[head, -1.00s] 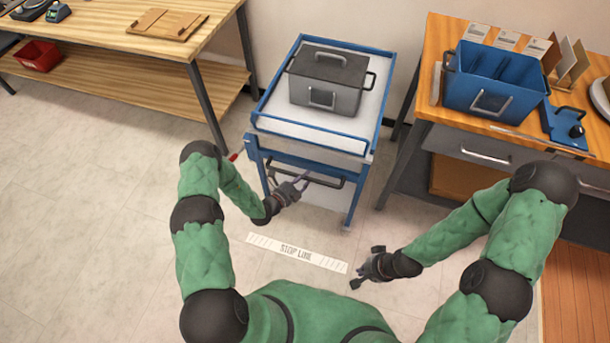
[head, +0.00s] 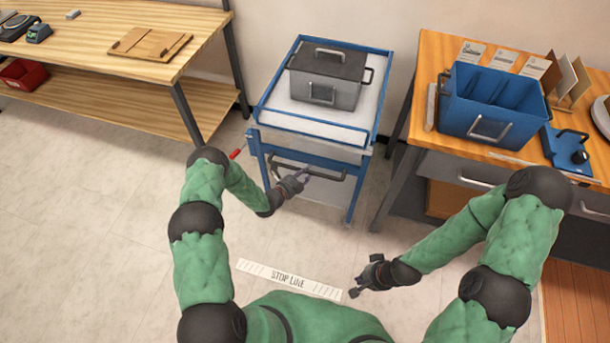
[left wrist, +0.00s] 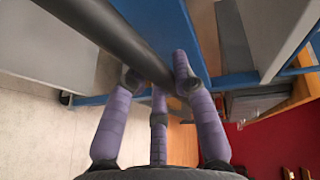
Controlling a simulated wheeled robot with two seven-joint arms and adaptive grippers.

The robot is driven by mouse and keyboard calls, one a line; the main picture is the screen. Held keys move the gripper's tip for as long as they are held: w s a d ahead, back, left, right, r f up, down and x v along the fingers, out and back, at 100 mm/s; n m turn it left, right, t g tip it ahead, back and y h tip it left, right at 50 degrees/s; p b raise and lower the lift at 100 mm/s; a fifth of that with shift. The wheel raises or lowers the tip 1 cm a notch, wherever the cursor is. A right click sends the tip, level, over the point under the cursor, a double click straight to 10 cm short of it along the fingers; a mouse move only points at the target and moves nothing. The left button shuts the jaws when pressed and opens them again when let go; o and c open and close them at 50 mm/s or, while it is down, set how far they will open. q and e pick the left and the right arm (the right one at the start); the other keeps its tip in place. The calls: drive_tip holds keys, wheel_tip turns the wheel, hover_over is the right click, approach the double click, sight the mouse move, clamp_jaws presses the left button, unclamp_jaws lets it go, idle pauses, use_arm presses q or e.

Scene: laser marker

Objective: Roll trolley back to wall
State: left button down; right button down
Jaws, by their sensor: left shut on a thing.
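The blue and white trolley (head: 312,131) stands between the wooden table and the workbench, its far side close to the wall. A grey lidded box (head: 326,88) rests on its top. My left gripper (head: 302,177) is shut on the trolley's dark handle bar (head: 328,176) at its front. In the left wrist view the purple fingers close around the handle bar (left wrist: 112,38). My right gripper (head: 357,286) is empty above the floor near the stop line; I cannot tell whether its fingers are open. The stop line strip (head: 288,280) lies on the floor in front of the trolley.
The wooden table (head: 192,38) stands on the left. The workbench (head: 423,96) with a blue bin (head: 494,100) stands close on the right. A red-tipped lever (head: 235,154) sticks out at the trolley's left. Floor between trolley and stop line is clear.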

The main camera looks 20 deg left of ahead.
use_arm(q)
drive_tip(key=shift+w+a+r, duration=0.15)
drive_tip(key=shift+w, duration=0.1)
drive_tip(key=c, duration=1.3)
unclamp_jaws()
drive_tip(key=shift+c, duration=0.2)
drive_tip(key=o, duration=0.3)
drive_tip(key=shift+w, duration=0.15)
drive_tip(key=shift+o, duration=0.2)
drive_tip(key=shift+s, duration=0.2)
drive_tip(key=v, duration=1.1)
drive_tip(key=shift+s, duration=0.35)
